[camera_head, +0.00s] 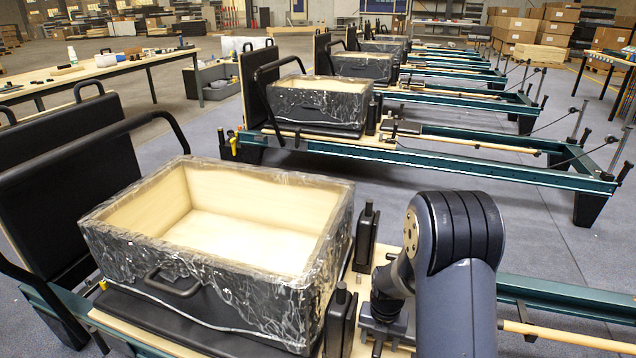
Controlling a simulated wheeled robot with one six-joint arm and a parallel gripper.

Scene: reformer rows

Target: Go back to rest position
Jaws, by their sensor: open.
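My arm comes up from the bottom right of the head view, bends at a thick dark joint, and its wrist points down. My gripper (385,346) is at the lower end, partly cut off by the bottom edge of the picture. It is open, and I see nothing between its fingers. It is just right of the nearest wrapped box (318,300), over the pale wooden edge of the nearest reformer. The box is open on top and looks empty inside. Whether the fingers touch the reformer cannot be told.
Black upright shoulder blocks (366,238) stand between box and wrist. A teal rail (560,305) and wooden bar (570,337) run right. More reformers with wrapped boxes (320,103) stand behind. A work table (100,68) is at left. Grey floor (540,225) between rows is clear.

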